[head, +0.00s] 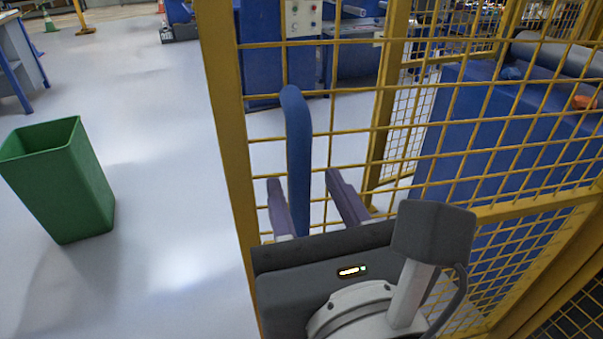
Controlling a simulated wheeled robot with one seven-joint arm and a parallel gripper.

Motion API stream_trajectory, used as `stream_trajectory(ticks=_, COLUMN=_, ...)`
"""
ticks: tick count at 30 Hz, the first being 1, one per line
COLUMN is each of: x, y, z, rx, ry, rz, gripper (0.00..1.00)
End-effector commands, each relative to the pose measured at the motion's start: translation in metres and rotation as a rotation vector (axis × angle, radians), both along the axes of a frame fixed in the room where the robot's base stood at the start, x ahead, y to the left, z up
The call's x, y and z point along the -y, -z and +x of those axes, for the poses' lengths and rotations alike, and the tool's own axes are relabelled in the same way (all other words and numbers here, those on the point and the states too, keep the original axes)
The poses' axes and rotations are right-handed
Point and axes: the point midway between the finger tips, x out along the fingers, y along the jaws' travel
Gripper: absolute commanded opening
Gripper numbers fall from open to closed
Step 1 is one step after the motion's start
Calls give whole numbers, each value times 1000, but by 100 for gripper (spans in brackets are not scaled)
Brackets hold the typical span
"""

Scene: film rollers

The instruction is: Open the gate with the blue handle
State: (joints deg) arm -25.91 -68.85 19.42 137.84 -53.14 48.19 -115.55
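The gate (228,130) is a yellow frame with wire mesh, standing close in front of me. Its blue handle (298,125) is an upright bar on the near side, close to the gate's left post. My gripper (304,182) is open, with its two purple fingers pointing away from me. The lower part of the blue handle shows between the fingers, with a gap visible on the right side. Whether a finger touches the handle cannot be told. The handle's lower end is hidden behind my gripper body.
A green bin (60,180) stands on the floor at the left. The pale floor (165,130) between bin and gate is clear. Behind the mesh are a blue machine (520,140) and a blue cabinet with buttons (300,20). A blue-legged table (22,60) stands at the upper left.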

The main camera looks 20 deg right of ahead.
Motion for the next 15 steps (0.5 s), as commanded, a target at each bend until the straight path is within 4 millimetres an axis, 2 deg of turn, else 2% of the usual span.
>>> stream_trajectory(ticks=1, x=-1, y=0, z=-10, rx=5, ry=-4, rz=0, gripper=39)
stream_trajectory(ticks=6, x=-4, y=0, z=-34, rx=3, ry=-2, rz=1, gripper=39)
stream_trajectory(ticks=15, x=-4, y=0, z=-43, rx=0, ry=0, rz=0, gripper=39)
